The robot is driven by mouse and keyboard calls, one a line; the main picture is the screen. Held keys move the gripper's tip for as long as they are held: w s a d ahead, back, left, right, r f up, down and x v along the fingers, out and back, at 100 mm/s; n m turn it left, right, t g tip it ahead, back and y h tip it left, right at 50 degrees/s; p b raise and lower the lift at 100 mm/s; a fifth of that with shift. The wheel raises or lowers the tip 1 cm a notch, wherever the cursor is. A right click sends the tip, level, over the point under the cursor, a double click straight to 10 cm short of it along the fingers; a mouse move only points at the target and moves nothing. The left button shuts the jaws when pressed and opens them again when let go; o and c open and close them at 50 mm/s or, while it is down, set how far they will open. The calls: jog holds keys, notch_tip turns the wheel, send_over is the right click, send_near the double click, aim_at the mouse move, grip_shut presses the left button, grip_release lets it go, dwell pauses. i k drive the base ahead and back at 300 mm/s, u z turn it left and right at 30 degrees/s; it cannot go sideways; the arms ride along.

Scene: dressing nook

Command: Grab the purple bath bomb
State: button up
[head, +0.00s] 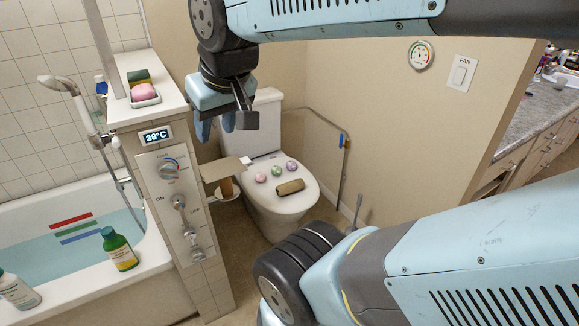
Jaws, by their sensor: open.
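Three small balls lie in a row on the closed white toilet lid (268,204) in the head view. The right-hand ball (291,166) looks purple, though it is small and its colour is hard to be sure of. A greenish ball (277,171) is in the middle and a pink ball (260,177) is on the left. My gripper (216,130) points down, open and empty, above and to the left of the balls, in front of the toilet tank. It is apart from all of them.
A brown-green roll-shaped item (290,187) lies on the lid in front of the balls. A flat holder plate (222,168) juts from the tiled partition (210,285) beside the toilet. A pink soap (144,92) sits on the partition ledge. A green bottle (118,250) stands on the bath rim.

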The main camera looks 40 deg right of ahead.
aim_at(291, 165)
jog(key=z, duration=1.1)
jog(key=k, duration=0.55)
jog(key=u, duration=5.85)
jog(key=k, duration=0.6)
jog(key=z, duration=5.8)
